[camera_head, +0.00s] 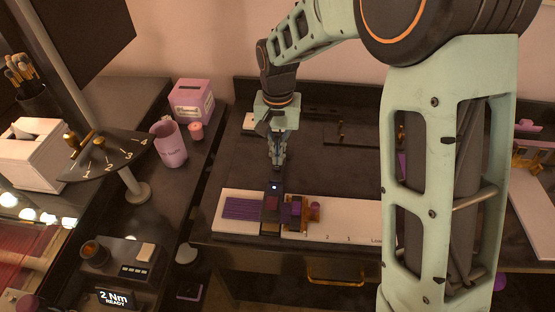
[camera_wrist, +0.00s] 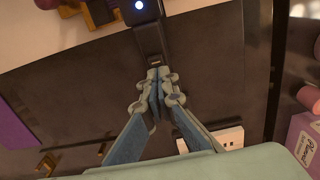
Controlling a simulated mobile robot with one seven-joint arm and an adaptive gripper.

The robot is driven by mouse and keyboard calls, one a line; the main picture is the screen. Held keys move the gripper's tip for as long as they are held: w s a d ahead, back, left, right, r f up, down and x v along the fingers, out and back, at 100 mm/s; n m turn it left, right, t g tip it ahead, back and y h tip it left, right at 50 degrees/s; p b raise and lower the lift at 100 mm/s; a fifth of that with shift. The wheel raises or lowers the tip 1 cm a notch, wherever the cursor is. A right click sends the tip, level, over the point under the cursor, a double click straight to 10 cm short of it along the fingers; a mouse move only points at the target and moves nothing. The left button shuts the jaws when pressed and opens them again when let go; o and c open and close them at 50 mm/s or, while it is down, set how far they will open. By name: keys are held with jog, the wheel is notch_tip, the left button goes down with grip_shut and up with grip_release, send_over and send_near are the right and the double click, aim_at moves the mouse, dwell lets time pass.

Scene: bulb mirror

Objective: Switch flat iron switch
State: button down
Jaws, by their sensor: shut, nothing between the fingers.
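My gripper (camera_head: 277,166) points down just behind the device. Its fingers (camera_wrist: 157,78) are together and empty, with the tips at or very near the slot end; contact is not clear.
Purple blocks and brass parts (camera_head: 296,208) sit right beside the device. A striped purple pad (camera_head: 243,209) lies left on the board. A pink cup (camera_head: 169,143), candle (camera_head: 196,130) and pink box (camera_head: 192,101) stand further left. The dark tabletop (camera_head: 235,160) around my gripper is mostly clear.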

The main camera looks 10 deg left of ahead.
jog(key=shift+r+p, duration=2.05)
jog(key=shift+r, duration=1.15)
